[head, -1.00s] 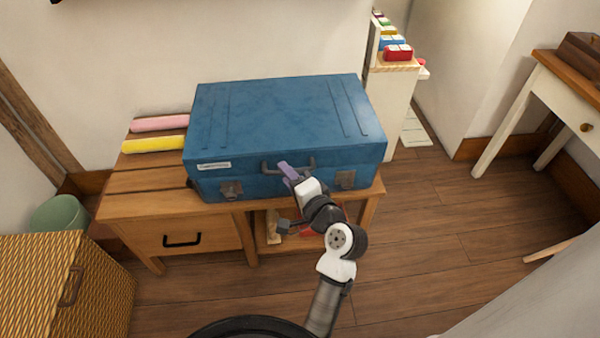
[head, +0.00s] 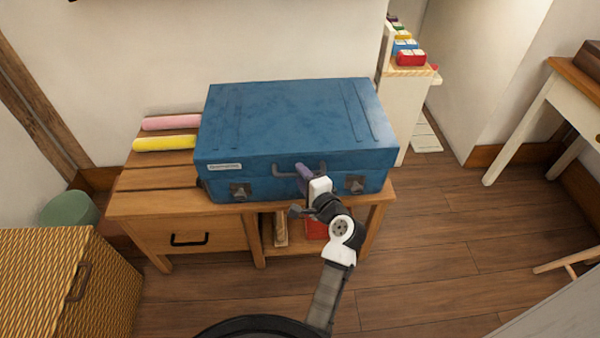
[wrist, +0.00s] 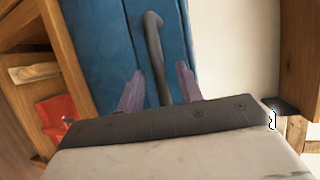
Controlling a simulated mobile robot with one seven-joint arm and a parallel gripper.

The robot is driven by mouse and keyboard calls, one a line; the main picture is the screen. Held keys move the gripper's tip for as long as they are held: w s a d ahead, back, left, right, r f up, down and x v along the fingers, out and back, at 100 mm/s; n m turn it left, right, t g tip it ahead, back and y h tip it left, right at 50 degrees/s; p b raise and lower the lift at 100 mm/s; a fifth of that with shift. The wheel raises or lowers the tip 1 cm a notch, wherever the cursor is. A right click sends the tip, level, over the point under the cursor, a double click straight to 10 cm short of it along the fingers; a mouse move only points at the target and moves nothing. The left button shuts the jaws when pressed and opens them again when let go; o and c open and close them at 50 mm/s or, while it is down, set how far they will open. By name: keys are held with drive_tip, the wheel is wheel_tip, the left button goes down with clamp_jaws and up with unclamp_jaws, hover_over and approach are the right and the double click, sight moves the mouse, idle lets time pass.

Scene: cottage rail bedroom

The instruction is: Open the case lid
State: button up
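The blue case (head: 290,120) lies flat on a wooden bench with its lid closed. Its front carries a dark handle (head: 283,171), with a metal latch (head: 240,191) to the left and another latch (head: 355,185) to the right. My gripper (head: 303,176) is at the right part of the handle. In the wrist view, my gripper (wrist: 158,88) has its two purple fingers apart, one on each side of the handle bar (wrist: 154,50). Gaps show between the fingers and the bar. The blue case front (wrist: 98,45) lies beyond the fingers.
The bench (head: 135,202) has a drawer and an open shelf with a red object (head: 315,227). Pink (head: 170,123) and yellow (head: 165,144) rolls lie left of the case. A woven basket (head: 60,285) stands at lower left. Bare wall is behind the case; open floor lies to the right.

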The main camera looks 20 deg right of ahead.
drive_tip(key=shift+x, duration=0.9)
drive_tip(key=shift+c, duration=0.4)
clamp_jaws()
